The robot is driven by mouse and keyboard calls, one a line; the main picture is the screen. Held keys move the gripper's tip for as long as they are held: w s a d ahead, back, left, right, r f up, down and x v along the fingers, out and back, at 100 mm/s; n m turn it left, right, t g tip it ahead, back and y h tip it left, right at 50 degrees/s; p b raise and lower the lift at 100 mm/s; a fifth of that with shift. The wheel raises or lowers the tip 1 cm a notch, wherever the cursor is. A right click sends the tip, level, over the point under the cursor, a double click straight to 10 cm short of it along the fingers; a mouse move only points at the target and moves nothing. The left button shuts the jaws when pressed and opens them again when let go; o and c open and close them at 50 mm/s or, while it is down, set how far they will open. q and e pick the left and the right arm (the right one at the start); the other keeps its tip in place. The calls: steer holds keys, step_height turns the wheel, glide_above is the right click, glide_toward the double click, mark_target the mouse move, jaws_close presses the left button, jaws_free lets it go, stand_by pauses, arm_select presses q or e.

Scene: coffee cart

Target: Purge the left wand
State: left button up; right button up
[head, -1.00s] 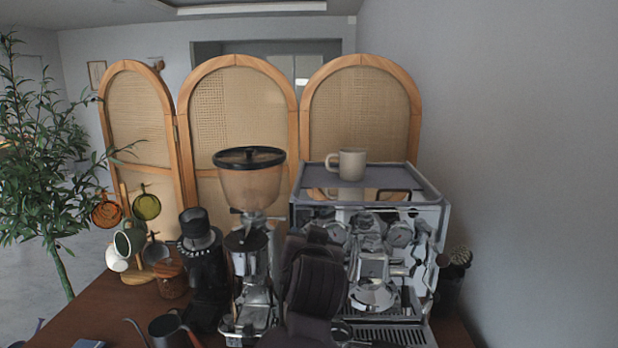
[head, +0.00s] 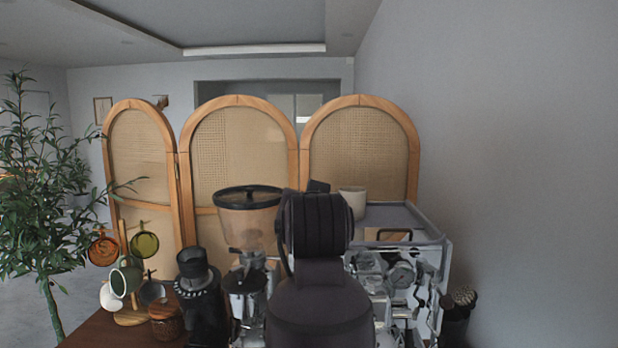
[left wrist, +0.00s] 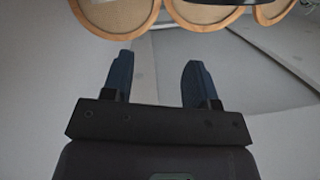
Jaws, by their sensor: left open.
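The chrome espresso machine (head: 443,262) stands right of centre in the head view, its lower front cut off by the frame. My dark arm covers its left part, and I cannot make out the left wand behind it. My left gripper (left wrist: 157,82) shows in the left wrist view with its two blue fingers apart and nothing between them. Its fingertips do not show clearly in the head view. My right gripper is not in view.
A cup (head: 352,201) stands on the machine's top tray. The grinder (head: 245,222) and a black device (head: 196,285) stand to the left. A mug tree (head: 128,317) and plant (head: 52,210) are further left. A folding screen (head: 240,150) stands behind.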

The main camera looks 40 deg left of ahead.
arm_select(q)
steer(key=shift+r, duration=2.65)
